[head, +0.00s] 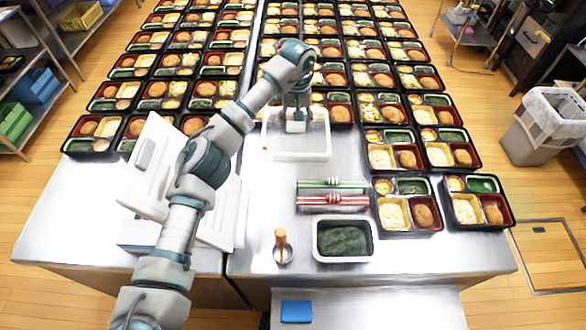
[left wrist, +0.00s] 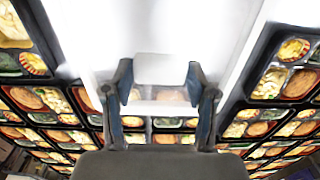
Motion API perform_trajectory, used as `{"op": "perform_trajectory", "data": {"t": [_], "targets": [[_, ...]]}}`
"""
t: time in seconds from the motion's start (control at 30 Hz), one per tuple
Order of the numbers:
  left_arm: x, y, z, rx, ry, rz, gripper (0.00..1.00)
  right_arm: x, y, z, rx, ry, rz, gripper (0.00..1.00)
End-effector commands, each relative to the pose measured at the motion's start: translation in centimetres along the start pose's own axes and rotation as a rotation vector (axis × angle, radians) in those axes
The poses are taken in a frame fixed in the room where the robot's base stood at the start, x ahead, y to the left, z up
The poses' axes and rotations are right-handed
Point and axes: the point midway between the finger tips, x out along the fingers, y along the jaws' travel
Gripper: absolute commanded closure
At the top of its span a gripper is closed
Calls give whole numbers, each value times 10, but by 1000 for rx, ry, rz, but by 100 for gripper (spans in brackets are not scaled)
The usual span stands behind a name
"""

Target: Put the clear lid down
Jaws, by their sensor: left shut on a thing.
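My left gripper (head: 296,110) is over the middle of the steel table. The left wrist view shows its two fingers (left wrist: 160,95) shut on the white handle block (left wrist: 160,68) of the clear lid. In the head view the lid (head: 276,142) is a see-through rectangle with a whitish rim, lying level below the gripper. I cannot tell whether it touches the table or hangs just above it. Part of the lid is hidden by the gripper. My right gripper is not in view.
Filled bento trays (head: 410,228) stand in rows behind and to the right. In front are green and red striped bars (head: 333,198), a white-rimmed container (head: 319,252) of dark green food and a wooden-handled tool (head: 281,240).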

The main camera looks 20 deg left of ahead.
Motion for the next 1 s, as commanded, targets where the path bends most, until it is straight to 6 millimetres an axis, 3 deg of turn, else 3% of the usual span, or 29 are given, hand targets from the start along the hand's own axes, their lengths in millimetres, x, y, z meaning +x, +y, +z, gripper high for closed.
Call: {"op": "perform_trajectory", "data": {"t": [0.3, 0.7, 1.0], "targets": [[56, -13, -5, -2, -11, 11, 69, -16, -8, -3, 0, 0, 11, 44], [102, -10, -5, -1, -10, 10, 69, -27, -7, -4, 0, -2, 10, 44], [106, -11, -5, -2, -8, 11, 74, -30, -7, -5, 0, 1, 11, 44]]}}
